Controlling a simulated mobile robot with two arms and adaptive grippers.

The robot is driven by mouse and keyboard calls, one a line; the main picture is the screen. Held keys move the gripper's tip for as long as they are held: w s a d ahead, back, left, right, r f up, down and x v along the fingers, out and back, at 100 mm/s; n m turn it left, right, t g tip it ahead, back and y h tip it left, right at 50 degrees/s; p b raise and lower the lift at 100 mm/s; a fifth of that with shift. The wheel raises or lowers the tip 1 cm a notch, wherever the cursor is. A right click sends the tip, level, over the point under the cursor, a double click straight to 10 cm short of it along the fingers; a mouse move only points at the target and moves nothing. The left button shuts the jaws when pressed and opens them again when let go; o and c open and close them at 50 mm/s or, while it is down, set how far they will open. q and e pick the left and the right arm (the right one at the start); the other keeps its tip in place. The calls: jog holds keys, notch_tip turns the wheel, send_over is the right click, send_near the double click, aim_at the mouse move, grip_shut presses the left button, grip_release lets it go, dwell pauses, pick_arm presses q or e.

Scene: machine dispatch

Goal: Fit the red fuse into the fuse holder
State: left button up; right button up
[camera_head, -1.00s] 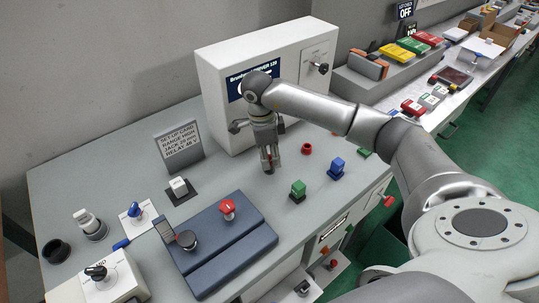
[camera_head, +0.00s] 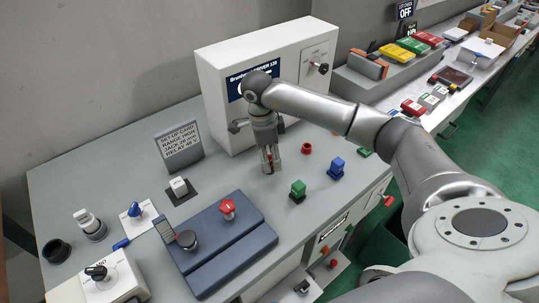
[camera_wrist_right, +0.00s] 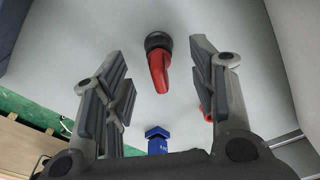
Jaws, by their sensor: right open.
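A red piece with a round black end, apparently the red fuse (camera_wrist_right: 158,72), stands on the grey bench between the fingers of my right gripper (camera_wrist_right: 158,50) in the wrist view. The fingers are apart, with a visible gap on both sides of it. In the head view my right gripper (camera_head: 270,168) points down at the bench in front of the white cabinet, and a bit of red shows between its fingers. I cannot tell for sure which thing is the fuse holder. My left gripper is not in view.
A blue panel with knobs (camera_head: 207,260) lies front left, near a sign (camera_head: 180,147).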

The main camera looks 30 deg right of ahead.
jog(key=shift+r+p, duration=1.65)
jog(key=shift+r, duration=1.3)
